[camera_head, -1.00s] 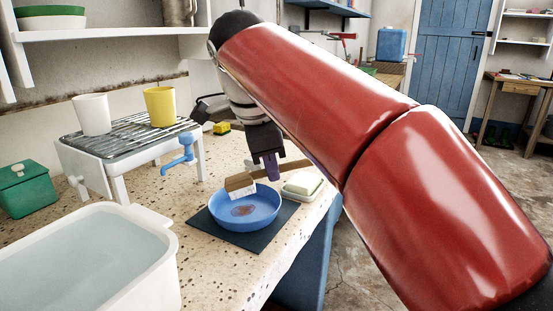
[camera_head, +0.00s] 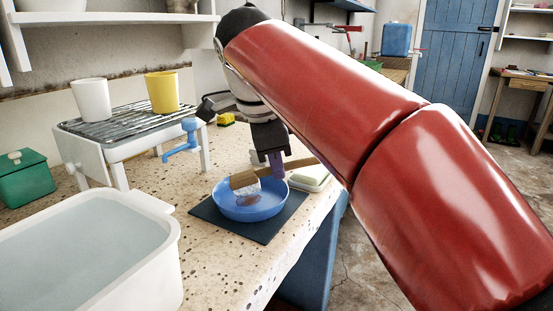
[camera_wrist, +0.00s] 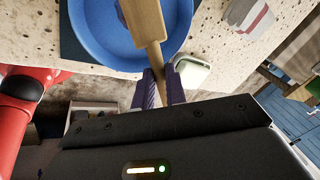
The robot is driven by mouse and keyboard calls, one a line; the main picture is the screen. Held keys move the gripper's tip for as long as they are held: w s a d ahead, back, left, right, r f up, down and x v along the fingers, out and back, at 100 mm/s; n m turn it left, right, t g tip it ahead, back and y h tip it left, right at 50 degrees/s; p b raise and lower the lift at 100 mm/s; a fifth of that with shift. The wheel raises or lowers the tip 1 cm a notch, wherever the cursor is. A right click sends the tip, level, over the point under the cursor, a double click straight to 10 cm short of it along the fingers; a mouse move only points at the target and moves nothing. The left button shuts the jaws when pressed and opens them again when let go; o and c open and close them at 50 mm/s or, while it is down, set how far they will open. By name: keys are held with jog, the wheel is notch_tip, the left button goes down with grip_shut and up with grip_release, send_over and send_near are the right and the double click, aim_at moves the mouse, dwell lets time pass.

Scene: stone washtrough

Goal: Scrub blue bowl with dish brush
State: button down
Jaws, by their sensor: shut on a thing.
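The blue bowl (camera_head: 262,212) sits on a dark mat (camera_head: 283,219) on the speckled counter, with a brownish stain on its inner floor. My gripper (camera_head: 277,170) is above the bowl's far right side, shut on the wooden handle of the dish brush (camera_head: 244,180). The brush head, with pale bristles, is down inside the bowl close to the stain; I cannot tell how firmly it touches. In the wrist view the brush handle (camera_wrist: 148,22) runs from between my fingers over the bowl (camera_wrist: 98,30). The bristles are hidden there.
A white basin of water (camera_head: 90,250) stands front left. A rack (camera_head: 125,125) with a white cup (camera_head: 90,98) and a yellow cup (camera_head: 162,92) stands behind, with a blue tap (camera_head: 183,141) beside it. A soap dish (camera_head: 312,178) sits right of the bowl.

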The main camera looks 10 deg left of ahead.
jog(key=shift+f+b, duration=0.45)
jog(key=shift+f, duration=0.15)
jog(key=shift+d, duration=0.1)
